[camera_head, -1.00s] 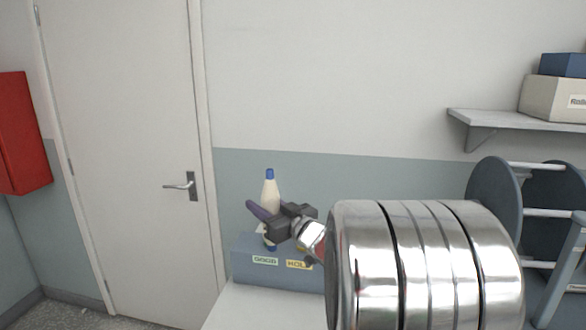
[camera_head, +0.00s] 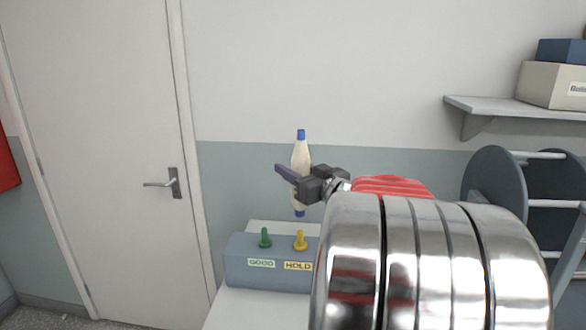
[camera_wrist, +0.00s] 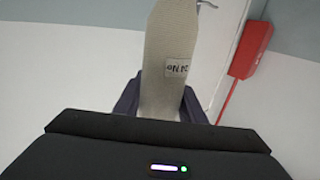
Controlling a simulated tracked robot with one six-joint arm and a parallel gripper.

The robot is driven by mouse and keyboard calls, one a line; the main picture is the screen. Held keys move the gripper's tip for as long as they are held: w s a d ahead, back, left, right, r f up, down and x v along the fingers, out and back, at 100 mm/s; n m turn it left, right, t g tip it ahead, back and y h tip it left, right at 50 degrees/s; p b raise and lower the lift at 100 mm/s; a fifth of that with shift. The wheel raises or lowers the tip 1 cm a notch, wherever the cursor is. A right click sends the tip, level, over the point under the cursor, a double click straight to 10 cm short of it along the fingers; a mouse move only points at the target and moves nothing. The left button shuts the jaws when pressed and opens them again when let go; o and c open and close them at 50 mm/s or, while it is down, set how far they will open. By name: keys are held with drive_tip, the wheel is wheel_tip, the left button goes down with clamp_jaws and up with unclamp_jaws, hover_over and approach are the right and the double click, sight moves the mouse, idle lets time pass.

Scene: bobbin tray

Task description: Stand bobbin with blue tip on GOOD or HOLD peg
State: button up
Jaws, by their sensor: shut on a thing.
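The bobbin (camera_head: 300,157) is cream with a blue tip at the top and a blue end at the bottom. My gripper (camera_head: 296,174) is shut on its middle and holds it upright in the air. In the head view it appears above the yellow HOLD peg (camera_head: 300,241); I cannot tell whether it is directly over it. The green GOOD peg (camera_head: 265,238) stands to the left on the same blue-grey block (camera_head: 240,268). Both pegs are bare. In the wrist view the bobbin (camera_wrist: 168,70) shows a small printed label, and its ends are out of frame.
The block stands on a white table (camera_head: 245,308). My arm hides the block's right end. A wall shelf (camera_head: 500,107) with boxes and a grey reel rack (camera_head: 495,190) are at the right. A door (camera_head: 100,150) is at the left.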

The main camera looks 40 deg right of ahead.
wheel_tip(320, 180, down, 4)
drive_tip(key=shift+r, duration=0.1)
idle(0.4)
drive_tip(key=shift+s, duration=0.15)
idle(0.9)
drive_tip(key=shift+f, duration=2.8)
drive_tip(key=o, duration=1.3)
drive_tip(key=s, duration=0.4)
drive_tip(key=s+a, duration=0.1)
drive_tip(key=s, duration=0.4)
drive_tip(key=s+a, duration=0.1)
drive_tip(key=s, duration=0.3)
drive_tip(key=shift+s+a+f, duration=0.1)
drive_tip(key=shift+s+a, duration=0.05)
drive_tip(key=shift+s, duration=0.1)
